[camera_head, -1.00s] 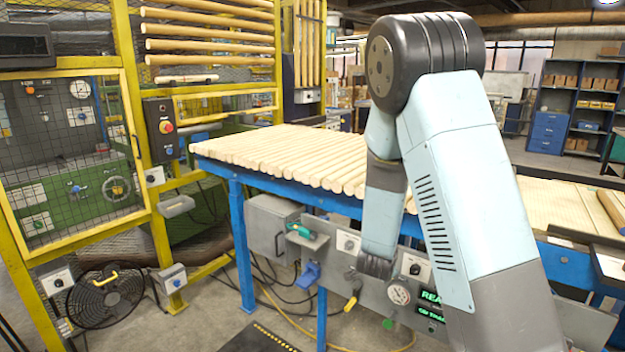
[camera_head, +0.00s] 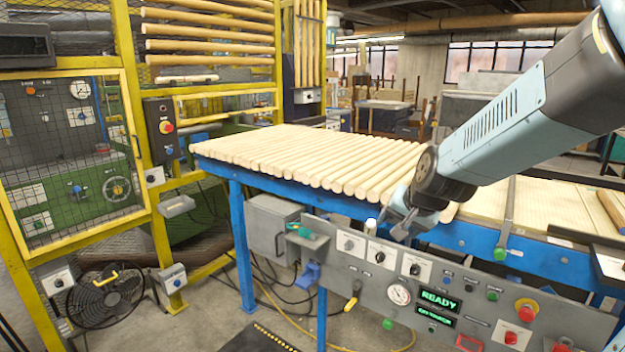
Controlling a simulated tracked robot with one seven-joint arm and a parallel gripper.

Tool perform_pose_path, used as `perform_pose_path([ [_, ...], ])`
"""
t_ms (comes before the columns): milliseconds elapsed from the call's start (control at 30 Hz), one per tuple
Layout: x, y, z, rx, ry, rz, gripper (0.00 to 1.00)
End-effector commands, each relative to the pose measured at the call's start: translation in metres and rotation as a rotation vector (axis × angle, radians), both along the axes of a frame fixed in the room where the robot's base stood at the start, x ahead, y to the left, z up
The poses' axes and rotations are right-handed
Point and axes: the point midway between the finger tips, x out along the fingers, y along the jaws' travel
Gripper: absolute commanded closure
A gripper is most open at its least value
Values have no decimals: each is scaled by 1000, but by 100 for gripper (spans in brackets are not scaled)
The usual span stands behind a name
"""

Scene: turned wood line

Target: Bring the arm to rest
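My arm, pale blue and dark grey, reaches in from the upper right of the head view and slopes down to the left. My gripper (camera_head: 400,228) is at its lower end, in front of the blue-framed table's front edge and above the control panel (camera_head: 372,275). It is small and partly turned away, so I cannot tell whether its fingers are open or shut. I see nothing clearly held in it.
Wooden rods (camera_head: 300,155) lie side by side on the blue-framed table (camera_head: 237,215) behind my gripper. The panel carries knobs, a gauge (camera_head: 399,292), a green READY display (camera_head: 438,300) and red buttons. A yellow mesh guard (camera_head: 147,200) stands at left.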

Motion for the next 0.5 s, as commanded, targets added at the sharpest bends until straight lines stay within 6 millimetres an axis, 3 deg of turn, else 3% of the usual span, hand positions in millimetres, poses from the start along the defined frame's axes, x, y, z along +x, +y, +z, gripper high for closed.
perform_pose_path([
  [200, -54, -11, 35, -92, 18, 130, 37],
  [500, -134, -31, 67, -257, 65, 274, 37],
])
